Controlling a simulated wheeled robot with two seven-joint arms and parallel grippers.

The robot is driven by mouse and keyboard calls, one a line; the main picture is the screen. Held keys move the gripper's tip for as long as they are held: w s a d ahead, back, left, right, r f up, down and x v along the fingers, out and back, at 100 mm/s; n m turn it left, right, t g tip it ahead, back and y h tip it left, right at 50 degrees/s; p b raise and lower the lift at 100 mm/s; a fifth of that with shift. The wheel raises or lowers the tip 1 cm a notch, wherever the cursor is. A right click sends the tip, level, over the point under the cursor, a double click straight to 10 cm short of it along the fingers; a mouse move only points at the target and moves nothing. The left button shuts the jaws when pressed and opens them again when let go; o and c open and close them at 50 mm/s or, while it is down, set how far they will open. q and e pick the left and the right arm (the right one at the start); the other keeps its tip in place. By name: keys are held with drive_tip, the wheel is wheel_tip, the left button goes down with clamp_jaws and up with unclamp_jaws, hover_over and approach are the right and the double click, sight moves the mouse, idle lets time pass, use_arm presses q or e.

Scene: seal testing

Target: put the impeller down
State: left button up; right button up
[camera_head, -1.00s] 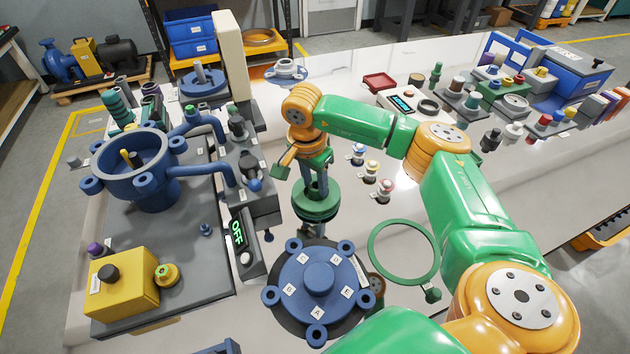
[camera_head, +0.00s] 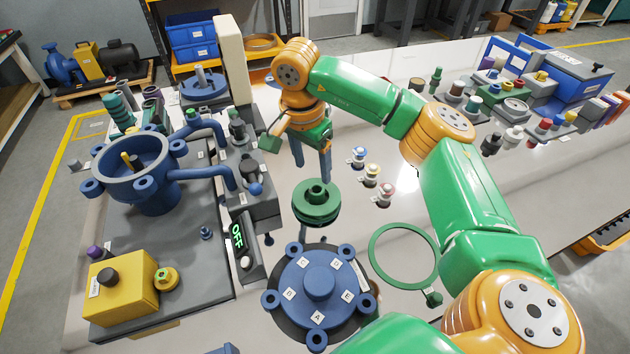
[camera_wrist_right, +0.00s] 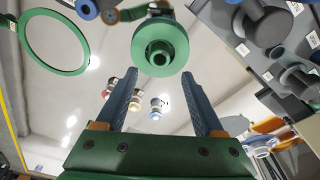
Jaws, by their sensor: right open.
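The green impeller (camera_head: 316,203) sits upright, hub up, on the white table, between the blue flanged cover and my right gripper. My right gripper (camera_head: 312,173) is open and empty just behind and above it in the head view. In the right wrist view, the impeller (camera_wrist_right: 160,47) shows beyond the spread fingertips (camera_wrist_right: 157,78), clear of both fingers. My left gripper is not in view.
The blue cover (camera_head: 318,282) lies close in front of the impeller. A green ring (camera_head: 372,244) lies to its right. Several small knobbed parts (camera_head: 371,173) stand behind right. The blue pump casing (camera_head: 150,190) and yellow box (camera_head: 125,287) are at left.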

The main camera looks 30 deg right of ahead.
drive_tip(key=r, duration=0.4)
drive_tip(key=shift+s+a+r, duration=0.1)
drive_tip(key=shift+a+r, duration=0.2)
